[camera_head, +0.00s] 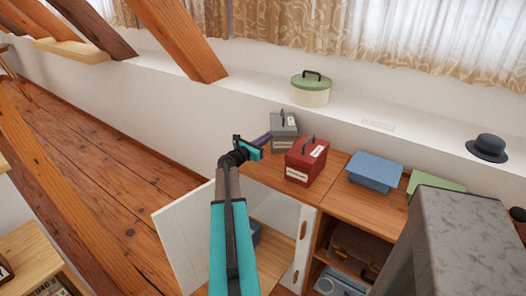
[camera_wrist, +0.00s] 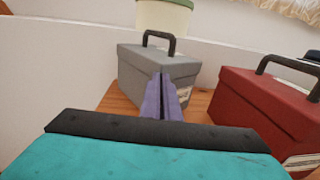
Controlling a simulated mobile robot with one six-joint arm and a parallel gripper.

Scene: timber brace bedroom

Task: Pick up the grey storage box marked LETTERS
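The grey storage box (camera_head: 284,128) stands upright on the wooden cabinet top against the white wall. It has a dark handle on its lid and a pale label whose words I cannot read. In the wrist view the grey box (camera_wrist: 140,75) is straight ahead, its handle arching above the lid. My gripper (camera_head: 267,137) is just left of the box and points at it. Its two purple fingers (camera_wrist: 162,82) lie together with no clear gap and nothing visible between them. They cover part of the box front; I cannot tell whether they touch it.
A red box (camera_head: 307,161) with a handle stands close to the right of the grey one. A blue box (camera_head: 375,170) is farther right. A green-lidded round box (camera_head: 311,90) and a dark hat (camera_head: 487,148) sit on the ledge. A white cabinet door (camera_head: 185,235) hangs open below.

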